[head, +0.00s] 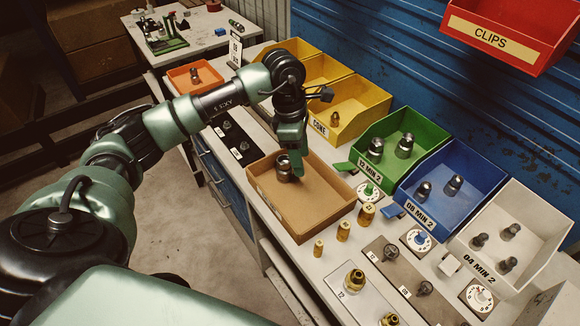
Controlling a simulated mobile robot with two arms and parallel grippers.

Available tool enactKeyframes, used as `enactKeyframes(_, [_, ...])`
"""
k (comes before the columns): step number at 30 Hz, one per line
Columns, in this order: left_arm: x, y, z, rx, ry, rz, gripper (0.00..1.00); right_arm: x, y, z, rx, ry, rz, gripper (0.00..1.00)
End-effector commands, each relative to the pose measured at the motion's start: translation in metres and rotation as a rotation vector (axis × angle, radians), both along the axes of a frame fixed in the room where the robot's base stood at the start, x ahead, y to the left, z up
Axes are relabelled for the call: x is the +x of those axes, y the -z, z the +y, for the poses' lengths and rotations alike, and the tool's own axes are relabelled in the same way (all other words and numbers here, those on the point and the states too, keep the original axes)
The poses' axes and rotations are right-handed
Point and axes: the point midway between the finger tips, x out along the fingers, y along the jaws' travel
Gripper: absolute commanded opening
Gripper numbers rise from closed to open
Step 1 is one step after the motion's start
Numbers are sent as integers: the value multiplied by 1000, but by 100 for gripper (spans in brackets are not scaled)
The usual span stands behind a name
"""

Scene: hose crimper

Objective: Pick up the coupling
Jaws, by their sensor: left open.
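A dark metal coupling (284,170) stands upright in the open tan tray (322,215) on the bench. My left gripper (294,168) reaches down into the tray from above, open, with its fingers right at the coupling. One green finger is seen just to the right of the coupling. I cannot tell whether the fingers touch it or whether it stands between them. Other metal couplings stand in the green bin (419,139), the blue bin (470,190) and the white bin (535,240). My right gripper is not in view.
Yellow bins (368,117) stand behind the tray, one labelled CONE. Several brass fittings (343,231) stand right of the tray, near round dials (418,241). A red CLIPS bin (505,35) hangs at upper right. An orange tray (183,82) sits at the bench's far end.

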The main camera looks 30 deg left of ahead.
Motion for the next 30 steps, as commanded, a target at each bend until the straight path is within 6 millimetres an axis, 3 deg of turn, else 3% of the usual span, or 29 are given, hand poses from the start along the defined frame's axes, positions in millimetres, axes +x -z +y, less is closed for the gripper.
enactKeyframes(2, [-1,11,33,106,-14,24,52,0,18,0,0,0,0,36])
enactKeyframes(6, [-4,13,54,173,-24,48,52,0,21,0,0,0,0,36])
enactKeyframes(16, [-3,45,54,177,-25,55,52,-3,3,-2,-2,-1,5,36])
enactKeyframes(24, [0,83,52,175,-24,51,52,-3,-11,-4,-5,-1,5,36])
enactKeyframes(30, [0,87,53,175,-24,48,52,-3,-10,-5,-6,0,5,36])
